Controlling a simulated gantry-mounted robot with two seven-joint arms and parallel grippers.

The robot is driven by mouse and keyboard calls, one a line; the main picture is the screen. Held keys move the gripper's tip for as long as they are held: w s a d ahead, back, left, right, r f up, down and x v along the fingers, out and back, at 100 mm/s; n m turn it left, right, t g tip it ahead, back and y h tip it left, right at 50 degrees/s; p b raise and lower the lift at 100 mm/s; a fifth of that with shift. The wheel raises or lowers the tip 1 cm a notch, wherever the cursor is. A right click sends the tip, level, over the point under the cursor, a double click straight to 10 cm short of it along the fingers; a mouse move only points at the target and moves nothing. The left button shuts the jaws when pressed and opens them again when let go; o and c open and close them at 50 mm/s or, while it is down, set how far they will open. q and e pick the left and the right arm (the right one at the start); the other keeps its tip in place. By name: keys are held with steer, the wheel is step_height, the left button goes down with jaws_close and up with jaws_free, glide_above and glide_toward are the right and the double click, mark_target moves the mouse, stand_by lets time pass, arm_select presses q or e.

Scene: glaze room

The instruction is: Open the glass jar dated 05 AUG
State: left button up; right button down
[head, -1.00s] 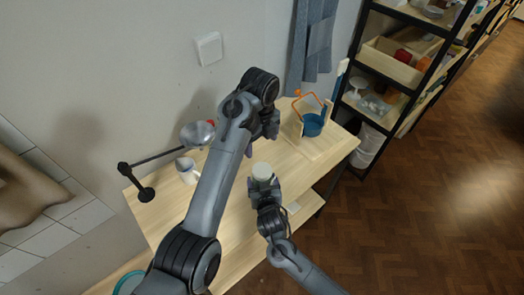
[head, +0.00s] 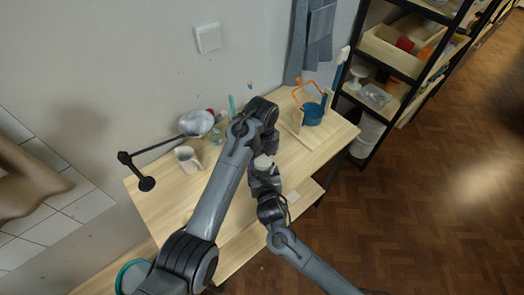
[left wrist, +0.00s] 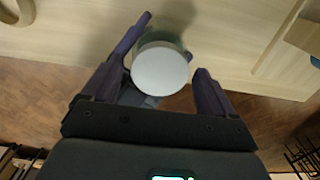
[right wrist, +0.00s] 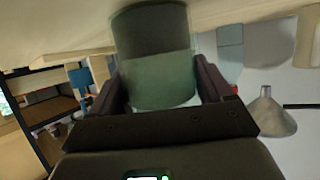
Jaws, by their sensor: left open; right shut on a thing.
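A greenish glass jar (right wrist: 156,80) stands between my right gripper's fingers (right wrist: 155,85), which are shut on it. Its pale round lid (left wrist: 160,68) faces the left wrist camera and is on the jar; in the head view the lid (head: 262,162) shows just under my left gripper (head: 265,148). My left gripper is open, with its fingers (left wrist: 172,60) on either side of the lid; whether they touch it I cannot tell. My right gripper (head: 264,180) comes in from below in the head view. No date is readable on the jar.
On the wooden table (head: 165,205) stand a white mug (head: 188,158), a metal lamp (head: 197,122), another glass jar (head: 216,134) and a wooden stand with a blue pot (head: 312,114). A black shelf (head: 352,95) stands to the right.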

arm_select(q)
steer(key=shift+f, duration=0.1)
steer(key=c, duration=1.1)
steer(key=n, duration=0.3)
steer(key=shift+n, duration=0.3)
steer(key=o, duration=1.2)
steer(key=shift+c, duration=0.2)
